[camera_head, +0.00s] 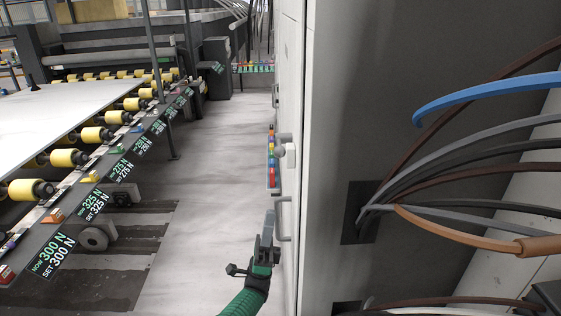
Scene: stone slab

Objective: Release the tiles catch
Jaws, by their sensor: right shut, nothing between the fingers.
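My right gripper (268,218) reaches up from the bottom centre on a green arm. Its grey fingers are shut and empty, close to the side of a tall pale cabinet (293,75). A grey bar handle (284,219) on that cabinet is just right of the fingers; I cannot tell whether they touch. Beyond the gripper, a narrow upright strip of coloured tiles (272,160) is on the cabinet side. A pale knob (291,156) and a small grey bracket (284,138) are beside it. I cannot tell which part is the catch. My left gripper is out of view.
A roller line with yellow rollers (63,158) carries a white slab (40,118) on the left. Thick cables (470,150) bulge from the dark cabinet face (400,80) on the right. The grey floor (215,150) between them is clear.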

